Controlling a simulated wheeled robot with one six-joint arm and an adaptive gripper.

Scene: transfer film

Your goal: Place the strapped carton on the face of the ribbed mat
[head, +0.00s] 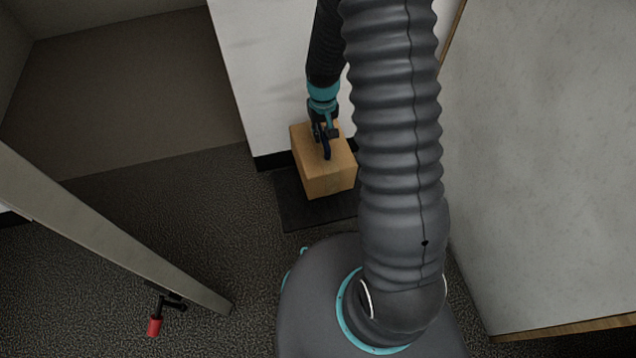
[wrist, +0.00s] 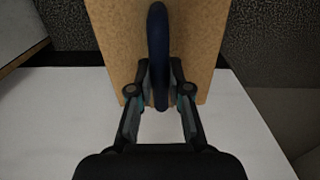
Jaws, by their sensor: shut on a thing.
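The strapped carton (head: 324,176) is a tan box with a dark blue strap handle (wrist: 158,50) arched over its top. My gripper (head: 323,131) is at the top of the carton, its fingers closed on the strap. In the wrist view the two fingers (wrist: 158,88) pinch the strap, with the carton face (wrist: 205,35) behind it. The ribbed mat (head: 296,210) is a dark rectangle on the floor, below and around the carton in the head view. Whether the carton touches the mat or hangs above it I cannot tell. My arm hides the mat's right part.
A white wall or cabinet (head: 262,70) with a dark base stands right behind the carton. A pale panel (head: 550,150) is at the right. A door-like slab (head: 100,235) with a red-tipped handle (head: 155,325) is at the left. Dark carpet (head: 180,210) between is clear.

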